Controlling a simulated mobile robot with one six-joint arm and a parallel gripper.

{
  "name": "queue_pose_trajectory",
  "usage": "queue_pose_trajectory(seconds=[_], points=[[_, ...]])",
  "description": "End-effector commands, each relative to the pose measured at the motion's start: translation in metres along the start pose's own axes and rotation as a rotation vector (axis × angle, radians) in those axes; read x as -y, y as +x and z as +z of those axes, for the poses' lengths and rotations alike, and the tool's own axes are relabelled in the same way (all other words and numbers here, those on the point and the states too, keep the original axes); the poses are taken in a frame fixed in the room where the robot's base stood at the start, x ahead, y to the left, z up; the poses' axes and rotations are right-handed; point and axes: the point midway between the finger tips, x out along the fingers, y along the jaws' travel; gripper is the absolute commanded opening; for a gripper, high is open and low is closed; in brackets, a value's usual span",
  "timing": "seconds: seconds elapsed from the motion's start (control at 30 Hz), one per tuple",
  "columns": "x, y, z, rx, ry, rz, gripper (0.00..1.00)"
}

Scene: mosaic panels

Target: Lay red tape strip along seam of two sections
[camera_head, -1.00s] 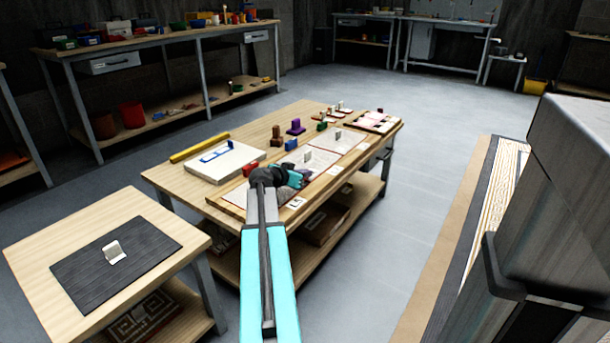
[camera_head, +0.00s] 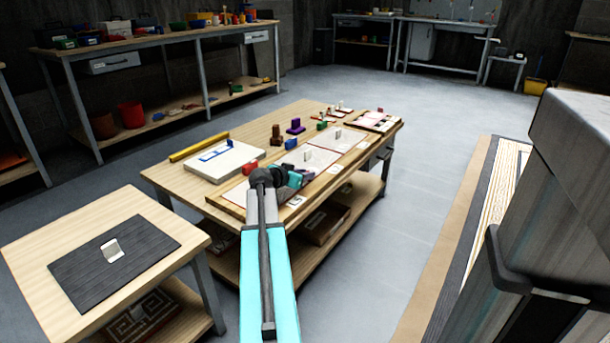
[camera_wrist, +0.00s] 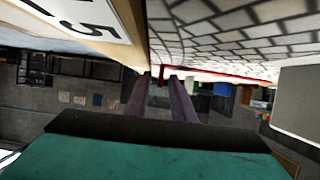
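My gripper (camera_wrist: 160,76) is open in the wrist view, with clear space between its two dark fingers. A thin red strip (camera_wrist: 205,72) shows just beyond the fingertips, by the edge of a panel with a grey block pattern (camera_wrist: 230,30). A small red upright part shows between the fingertips; contact cannot be told. In the head view the teal gripper body (camera_head: 293,178) is low over the near panels on the middle table, and its fingers are hidden. Pale panel sections (camera_head: 320,155) lie in a wooden frame. The seam is not clearly visible.
A red block (camera_head: 250,168), brown block (camera_head: 276,135), purple block (camera_head: 295,126) and blue tab (camera_head: 291,143) stand close to the arm. A white board (camera_head: 225,172) and yellow bar (camera_head: 200,146) lie left. A numbered card (camera_wrist: 80,15) fills the wrist view's upper left.

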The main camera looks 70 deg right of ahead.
Motion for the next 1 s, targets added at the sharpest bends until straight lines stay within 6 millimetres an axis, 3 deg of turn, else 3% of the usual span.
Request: queue_pose_trajectory(seconds=[0.67, 1.0], points=[[0.0, -0.005, -0.013, 0.0, 0.0, 0.001, 0.22], [-0.001, -0.053, -0.01, 0.0, -0.001, -0.001, 0.22]])
